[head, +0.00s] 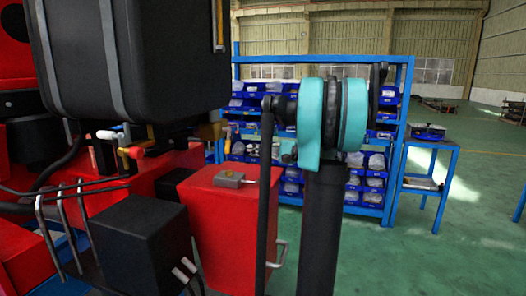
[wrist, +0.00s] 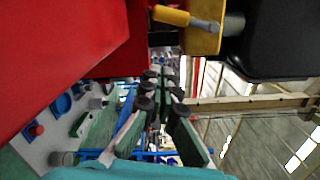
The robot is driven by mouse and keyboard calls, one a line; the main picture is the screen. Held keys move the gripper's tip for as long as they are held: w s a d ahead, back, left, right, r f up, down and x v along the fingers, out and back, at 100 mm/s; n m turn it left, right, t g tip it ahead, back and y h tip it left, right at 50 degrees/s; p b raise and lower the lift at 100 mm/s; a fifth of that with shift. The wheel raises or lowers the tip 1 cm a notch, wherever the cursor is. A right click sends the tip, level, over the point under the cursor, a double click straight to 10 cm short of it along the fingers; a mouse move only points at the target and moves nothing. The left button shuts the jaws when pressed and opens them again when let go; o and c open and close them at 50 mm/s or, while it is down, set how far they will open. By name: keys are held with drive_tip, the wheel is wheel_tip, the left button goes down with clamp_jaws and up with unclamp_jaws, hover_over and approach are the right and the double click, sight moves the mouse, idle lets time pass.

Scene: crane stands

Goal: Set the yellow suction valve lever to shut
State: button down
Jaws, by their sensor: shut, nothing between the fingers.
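A yellow lever (wrist: 172,16) with a grey stem shows at the top of the wrist view, at a yellow valve body (wrist: 205,42) beside a black tank. In the head view, a small orange-yellow fitting (head: 208,130) sits under the tank's right side; I cannot tell whether it is the same valve. My gripper (wrist: 156,80) is shut and empty in the wrist view, below the lever in the picture and apart from it. In the head view, my arm hides the gripper.
The black tank (head: 135,60) overhangs red machinery. A red box (head: 225,215) with a small grey device (head: 236,179) on top stands below. Black rods and a black box (head: 140,240) crowd the lower left. Blue shelving (head: 402,130) stands behind. Green floor (head: 450,260) is clear at right.

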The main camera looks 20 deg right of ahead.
sight(228, 140)
drive_tip(key=a+r, duration=0.1)
drive_tip(key=a, duration=0.5)
drive_tip(key=shift+s, duration=0.25)
